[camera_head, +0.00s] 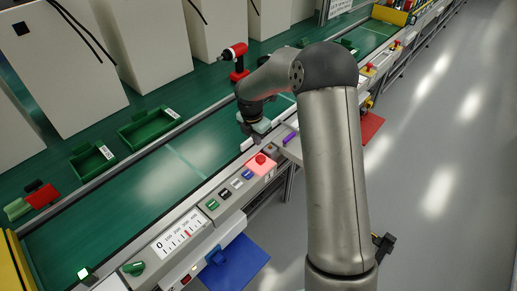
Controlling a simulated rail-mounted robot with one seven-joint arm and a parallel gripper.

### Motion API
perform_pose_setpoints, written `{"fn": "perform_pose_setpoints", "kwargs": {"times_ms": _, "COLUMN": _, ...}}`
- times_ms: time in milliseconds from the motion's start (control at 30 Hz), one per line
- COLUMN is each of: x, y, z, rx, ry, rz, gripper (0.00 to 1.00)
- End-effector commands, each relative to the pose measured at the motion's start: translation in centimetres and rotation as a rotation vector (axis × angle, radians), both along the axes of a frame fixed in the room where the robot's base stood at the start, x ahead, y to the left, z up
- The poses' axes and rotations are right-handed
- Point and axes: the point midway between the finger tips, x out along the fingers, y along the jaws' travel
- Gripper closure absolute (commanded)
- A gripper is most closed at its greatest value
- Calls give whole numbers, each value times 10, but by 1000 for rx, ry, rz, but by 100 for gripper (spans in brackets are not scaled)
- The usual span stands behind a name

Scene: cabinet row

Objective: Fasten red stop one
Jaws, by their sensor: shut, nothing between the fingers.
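The red stop button (261,158) sits on a pinkish-red plate at the right end of the near grey control panel (218,206). My gripper (258,134) hangs just beyond that panel end, above and behind the red button in the picture, and is apart from it. Its fingers are small and partly blurred here; they look closed with nothing held. My arm covers part of the rail and panels to the right. More red buttons on yellow bases, such as one farther along (368,68), show at the back right.
Green, black and blue switches, a gauge (178,237) and a green knob (134,268) line the near panel. A purple object (290,138) lies right of my gripper. Green bins (152,126), a red drill (234,60) and white cabinets stand beyond. The green bench middle is clear.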

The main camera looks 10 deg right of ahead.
Motion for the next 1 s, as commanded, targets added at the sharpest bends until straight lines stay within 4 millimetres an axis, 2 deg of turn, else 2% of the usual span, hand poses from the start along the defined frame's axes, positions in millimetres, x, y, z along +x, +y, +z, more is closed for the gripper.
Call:
{"fn": "perform_pose_setpoints", "kwargs": {"times_ms": 100, "x": 0, "y": 3, "z": 24, "rx": 1, "ry": -6, "rz": 1, "gripper": 100}}
{"fn": "perform_pose_setpoints", "kwargs": {"times_ms": 300, "x": -2, "y": 6, "z": 47, "rx": -1, "ry": -3, "rz": 1, "gripper": 100}}
{"fn": "perform_pose_setpoints", "kwargs": {"times_ms": 867, "x": -3, "y": 7, "z": 53, "rx": 0, "ry": -4, "rz": 0, "gripper": 100}}
{"fn": "perform_pose_setpoints", "kwargs": {"times_ms": 967, "x": -10, "y": 6, "z": 60, "rx": -1, "ry": -10, "rz": -44, "gripper": 100}}
{"fn": "perform_pose_setpoints", "kwargs": {"times_ms": 1000, "x": -17, "y": 6, "z": 66, "rx": -1, "ry": -14, "rz": -89, "gripper": 100}}
